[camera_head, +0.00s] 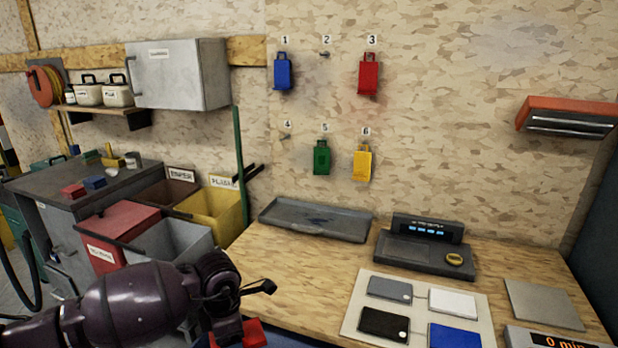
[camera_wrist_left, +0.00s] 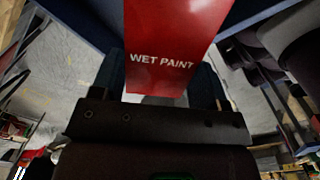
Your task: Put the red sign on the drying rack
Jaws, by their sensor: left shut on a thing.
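The red sign (camera_wrist_left: 165,40) reads "WET PAINT" and fills the upper middle of the left wrist view. My left gripper (camera_wrist_left: 158,98) is shut on the sign's near end. In the head view my left gripper (camera_head: 236,332) is low, at the workbench's front left edge. A small part of the red sign (camera_head: 253,334) shows beside it; the rest is cut off by the picture's bottom edge. I cannot make out a drying rack in either view. My right gripper is not in view.
The workbench (camera_head: 300,290) holds a grey tray (camera_head: 315,220), a dark scale (camera_head: 420,258) and a board with coloured plates (camera_head: 416,310). Coloured tags, including a red one (camera_head: 368,75), hang on the wall. Bins (camera_head: 215,212) stand left of the bench.

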